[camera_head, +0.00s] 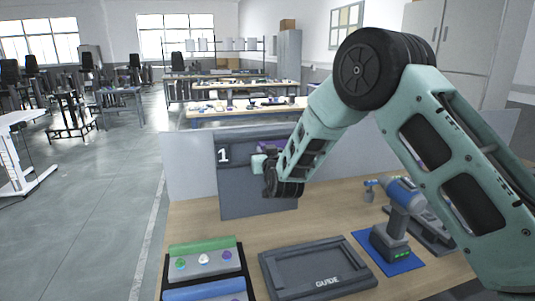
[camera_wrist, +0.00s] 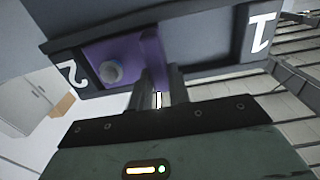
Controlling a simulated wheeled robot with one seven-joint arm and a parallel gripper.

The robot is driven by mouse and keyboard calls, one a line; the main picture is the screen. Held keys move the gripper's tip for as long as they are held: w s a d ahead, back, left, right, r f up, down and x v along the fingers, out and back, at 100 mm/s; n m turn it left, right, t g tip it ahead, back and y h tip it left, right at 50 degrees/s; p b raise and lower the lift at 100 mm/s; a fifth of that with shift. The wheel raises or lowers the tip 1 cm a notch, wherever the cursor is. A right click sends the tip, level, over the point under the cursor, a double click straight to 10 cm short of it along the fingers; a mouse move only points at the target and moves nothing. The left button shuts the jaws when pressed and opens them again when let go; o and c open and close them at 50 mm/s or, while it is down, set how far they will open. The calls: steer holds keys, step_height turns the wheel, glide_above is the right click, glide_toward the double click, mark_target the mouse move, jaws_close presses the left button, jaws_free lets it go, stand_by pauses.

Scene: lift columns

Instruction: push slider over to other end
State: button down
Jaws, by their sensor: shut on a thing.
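The slider (camera_wrist: 118,58) is a purple block with a raised handle and a round grey knob. It sits in a slot of a dark grey upright panel (camera_head: 255,197). In the wrist view it lies between the marks 1 and 2, closer to 2. In the head view only a bit of purple (camera_head: 269,146) shows beside my wrist, and mark 2 is hidden behind my arm. My gripper (camera_wrist: 158,88) is shut on the slider's handle; its fingers are around the handle's edge. In the head view my gripper (camera_head: 259,162) is at the panel, right of mark 1.
On the wooden table (camera_head: 190,215) stand a grey GUIDE tray (camera_head: 318,270), a block with coloured knobs (camera_head: 203,262) and a blue drill (camera_head: 400,205) on a blue mat (camera_head: 408,263). A grey partition stands behind. Other workbenches are far back.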

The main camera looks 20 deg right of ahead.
steer(key=a+b, duration=0.3)
steer(key=a, duration=0.6)
steer(key=shift+a, duration=0.35)
steer(key=shift+r, duration=0.1)
steer(key=c, duration=1.3)
jaws_free()
steer(key=shift+a, duration=0.15)
steer(key=shift+s, duration=0.1)
steer(key=s+b, duration=0.4)
steer(key=s, duration=1.3)
steer(key=shift+s, duration=0.15)
